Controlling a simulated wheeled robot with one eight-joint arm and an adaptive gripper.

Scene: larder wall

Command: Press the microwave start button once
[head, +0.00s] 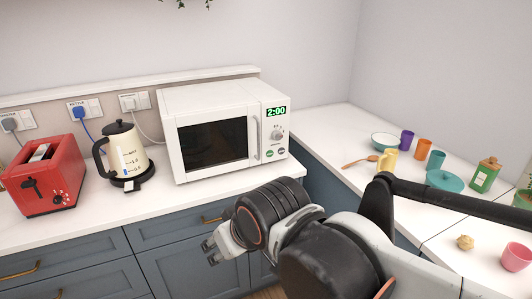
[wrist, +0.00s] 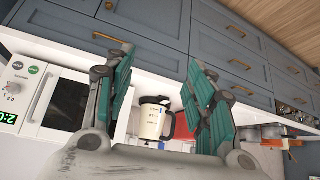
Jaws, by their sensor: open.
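The white microwave (head: 247,97) stands on the counter with its door shut and its display (head: 276,112) reading 2:00. Below the display are a dial (head: 277,135), a green button (head: 269,154) and a darker button (head: 282,151); their lettering is too small to read surely. In the wrist view the microwave lies at the left, turned over, with the green button (wrist: 33,70) and dark button (wrist: 17,65). My gripper (head: 212,245) is in front of the lower cabinets, below the counter edge and apart from the microwave. Its green-padded fingers (wrist: 160,60) are spread and empty.
A cream kettle (head: 128,155) and a red toaster (head: 45,175) stand left of the microwave. Cups, a teal lidded dish (head: 445,181) and a wooden spoon (head: 360,160) sit on the right counter. The counter strip before the microwave is clear.

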